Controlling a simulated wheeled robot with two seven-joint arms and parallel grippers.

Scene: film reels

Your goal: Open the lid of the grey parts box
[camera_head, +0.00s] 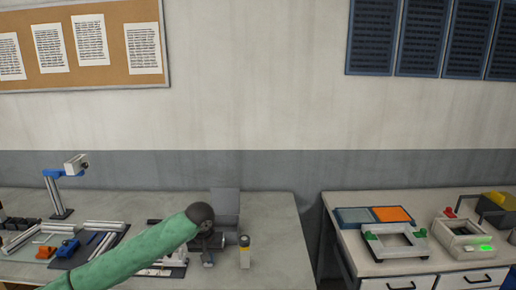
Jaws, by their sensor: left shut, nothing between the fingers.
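A grey flat panel (225,201) stands upright at the back of the left table, just behind my wrist. It looks like the raised lid of the grey parts box. The box body below it is mostly hidden by my wrist and gripper, so I cannot tell its contents. My left arm comes in from the lower left, and its gripper (208,262) points down in front of the panel. It is shut and empty. Whether it touches the box is too small to tell. My right gripper is not in view.

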